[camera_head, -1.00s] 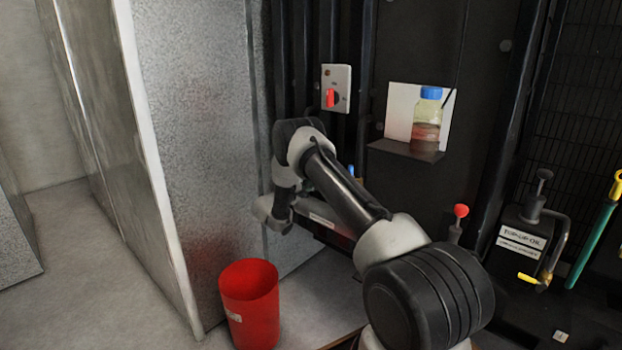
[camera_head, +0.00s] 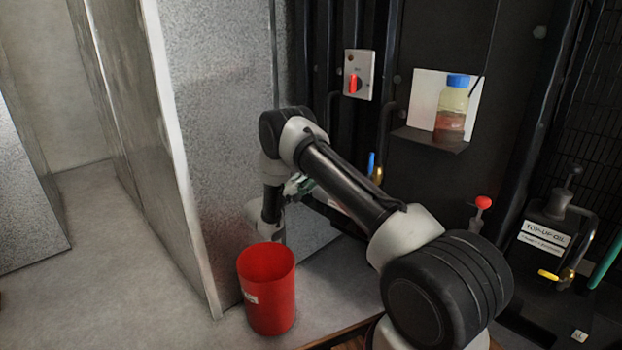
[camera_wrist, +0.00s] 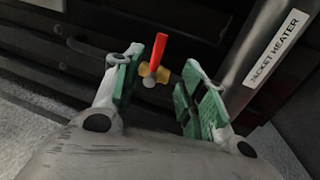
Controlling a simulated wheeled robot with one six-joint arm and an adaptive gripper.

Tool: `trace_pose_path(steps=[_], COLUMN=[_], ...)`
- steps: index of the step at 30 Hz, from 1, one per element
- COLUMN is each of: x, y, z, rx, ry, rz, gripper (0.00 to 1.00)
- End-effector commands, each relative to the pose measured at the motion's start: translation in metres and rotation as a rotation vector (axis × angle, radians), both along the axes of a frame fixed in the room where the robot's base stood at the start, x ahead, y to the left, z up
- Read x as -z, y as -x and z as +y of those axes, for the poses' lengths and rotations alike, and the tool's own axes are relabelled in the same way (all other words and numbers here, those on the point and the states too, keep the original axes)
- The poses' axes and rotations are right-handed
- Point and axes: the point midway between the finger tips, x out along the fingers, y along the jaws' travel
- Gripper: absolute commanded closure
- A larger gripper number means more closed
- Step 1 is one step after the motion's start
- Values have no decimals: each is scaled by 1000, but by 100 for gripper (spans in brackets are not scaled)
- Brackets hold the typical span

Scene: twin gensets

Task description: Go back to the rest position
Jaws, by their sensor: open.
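My gripper (camera_wrist: 163,66) is open and empty in the wrist view, its green-padded fingers apart. A brass valve (camera_wrist: 161,74) with a red lever (camera_wrist: 156,52) shows between the fingers in that picture, beyond them; I see no contact. In the head view my arm bends across the middle, elbow up, with its wrist low beside the grey cabinet wall (camera_head: 215,130).
A red bucket (camera_head: 267,295) stands on the floor just below my wrist. A bottle with a blue cap (camera_head: 451,112) stands on a small shelf (camera_head: 428,141). Floor at left is clear.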

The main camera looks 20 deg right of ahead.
Motion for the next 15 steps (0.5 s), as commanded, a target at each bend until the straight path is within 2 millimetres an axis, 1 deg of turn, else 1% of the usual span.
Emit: trace_pose_path(steps=[8, 11, 13, 14, 15], x=[0, 3, 13, 21, 32], y=[0, -1, 3, 10, 21], z=[0, 0, -6, -12, -18], rx=[1, 9, 48, 80, 119], ry=[2, 12, 0, -12, -32], rz=[6, 69, 167, 225, 298], gripper=[58, 58, 58, 58, 58])
